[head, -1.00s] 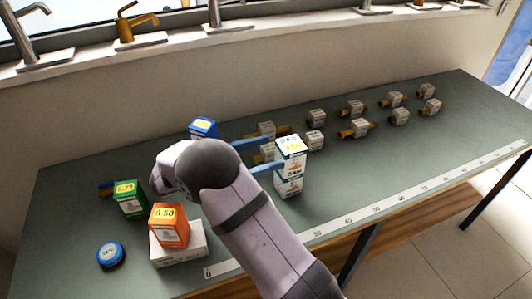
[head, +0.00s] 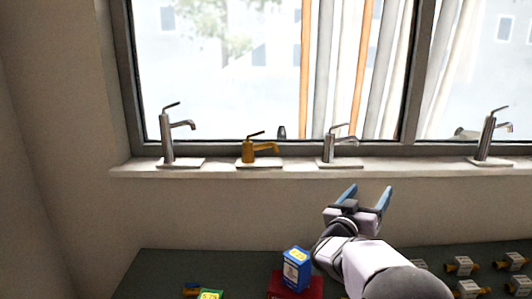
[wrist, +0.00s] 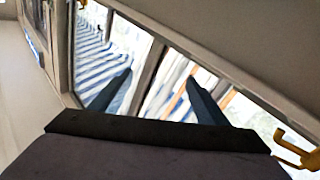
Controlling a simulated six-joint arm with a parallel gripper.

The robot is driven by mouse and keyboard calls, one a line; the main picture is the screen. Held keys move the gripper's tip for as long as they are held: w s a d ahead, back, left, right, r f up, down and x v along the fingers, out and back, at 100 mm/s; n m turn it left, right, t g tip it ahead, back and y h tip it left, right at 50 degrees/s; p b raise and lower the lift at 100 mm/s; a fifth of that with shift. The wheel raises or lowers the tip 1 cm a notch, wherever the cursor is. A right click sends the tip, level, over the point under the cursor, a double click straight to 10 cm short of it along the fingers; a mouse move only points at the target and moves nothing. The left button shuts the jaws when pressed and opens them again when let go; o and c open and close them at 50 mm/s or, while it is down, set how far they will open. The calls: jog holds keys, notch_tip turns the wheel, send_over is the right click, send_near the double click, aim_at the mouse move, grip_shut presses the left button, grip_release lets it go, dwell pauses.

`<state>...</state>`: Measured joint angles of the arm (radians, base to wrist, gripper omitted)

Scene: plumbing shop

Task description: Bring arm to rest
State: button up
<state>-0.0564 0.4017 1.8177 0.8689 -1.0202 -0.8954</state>
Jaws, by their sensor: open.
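My gripper (head: 366,197) is raised above the bench in the head view, below the window sill. Its two blue fingers point up and stand apart with nothing between them. In the wrist view, my gripper (wrist: 160,88) shows its two dark fingers spread apart against the window, also empty.
A blue box (head: 296,270) stands on a red box (head: 283,287) on the green bench (head: 165,268), left of my arm. A green box (head: 210,294) is at the bottom edge. Brass fittings (head: 462,265) sit at right. Taps, one of them gold (head: 258,150), line the sill (head: 215,168).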

jog(key=s+d+f+n+g+y+p, duration=0.2)
jog(key=s+d+f+n+g, duration=0.3)
jog(key=s+d+n, duration=0.55)
jog(key=s+d+f+n+g+y+p, duration=0.35)
jog(key=s+d+n+g, duration=0.35)
jog(key=s, duration=0.7)
jog(key=s+a+f+m+g+y+b, duration=0.1)
jog(key=s+a+f+m, duration=0.3)
jog(key=a, duration=0.5)
jog(key=s+a+f+m+g+y+b, duration=0.1)
jog(key=s+a+f+m+y+b, duration=0.2)
jog(key=a+f, duration=0.6)
jog(key=s+a+f+m+g+y+b, duration=0.1)
jog(key=s+a+f+m+y+b, duration=0.1)
jog(key=s+a+f+m, duration=0.3)
jog(key=shift+s+a+f+m, duration=0.1)
jog(key=shift+s+a+f, duration=0.3)
jog(key=shift+a, duration=0.35)
jog(key=shift+s+a+f+m, duration=0.1)
jog(key=shift+s+a+f, duration=0.25)
jog(key=shift+a, duration=0.35)
jog(key=shift+s+a+f+m, duration=0.1)
jog(key=shift+s+a+f, duration=0.15)
jog(key=shift+a+f, duration=0.35)
jog(key=a, duration=0.3)
jog(key=shift+s+a+f+y, duration=0.1)
jog(key=shift+s+a+y, duration=0.05)
jog(key=shift+s+y, duration=0.1)
